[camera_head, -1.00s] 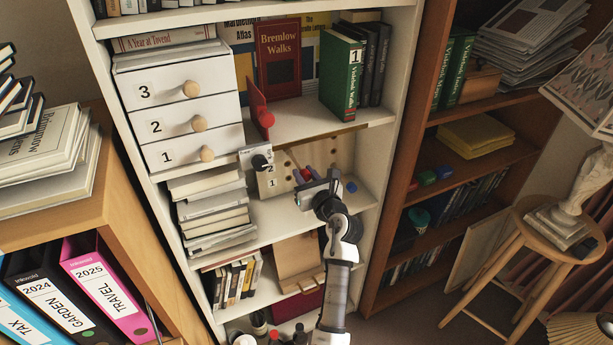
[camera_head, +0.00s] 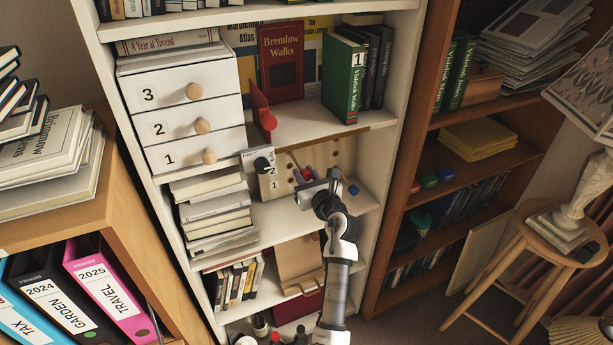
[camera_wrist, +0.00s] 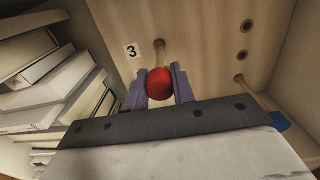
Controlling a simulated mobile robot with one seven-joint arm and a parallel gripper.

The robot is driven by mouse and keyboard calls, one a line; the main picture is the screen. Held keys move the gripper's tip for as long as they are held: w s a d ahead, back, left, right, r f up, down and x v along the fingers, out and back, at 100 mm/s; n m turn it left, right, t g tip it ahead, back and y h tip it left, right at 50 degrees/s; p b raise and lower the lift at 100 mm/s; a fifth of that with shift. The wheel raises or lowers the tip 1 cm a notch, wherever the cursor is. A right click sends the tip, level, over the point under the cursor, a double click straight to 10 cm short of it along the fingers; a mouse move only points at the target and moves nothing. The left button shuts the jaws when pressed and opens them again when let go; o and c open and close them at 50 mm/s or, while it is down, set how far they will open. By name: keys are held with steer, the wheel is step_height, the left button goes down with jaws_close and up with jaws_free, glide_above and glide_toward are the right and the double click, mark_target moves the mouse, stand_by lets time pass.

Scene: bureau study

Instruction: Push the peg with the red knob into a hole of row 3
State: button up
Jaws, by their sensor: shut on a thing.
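The pegboard (camera_head: 340,157) stands on the middle shelf, light wood with several holes and row labels; it fills the top of the wrist view (camera_wrist: 205,60). My gripper (camera_wrist: 162,85) has its purple fingers shut on the red knob (camera_wrist: 160,84). The peg's wooden shaft runs from the knob to the board just right of the label 3 (camera_wrist: 132,51). Its tip meets the board there; how deep it sits I cannot tell. In the head view my gripper (camera_head: 312,182) is in front of the board. A blue-knobbed peg (camera_wrist: 279,121) sits in the board to the right.
A black knob (camera_head: 262,164) stands out at the board's left. Stacked books (camera_head: 213,210) lie left of the board, under a white drawer unit (camera_head: 185,115). Shelf sides close in on the right.

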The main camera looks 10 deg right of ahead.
steer(key=shift+w, duration=0.25)
steer(key=o, duration=1.1)
steer(key=shift+o, duration=0.2)
steer(key=o, duration=0.4)
steer(key=s+d+p, duration=0.1)
steer(key=s+p, duration=0.1)
steer(key=s, duration=0.8)
steer(key=shift+d, duration=0.4)
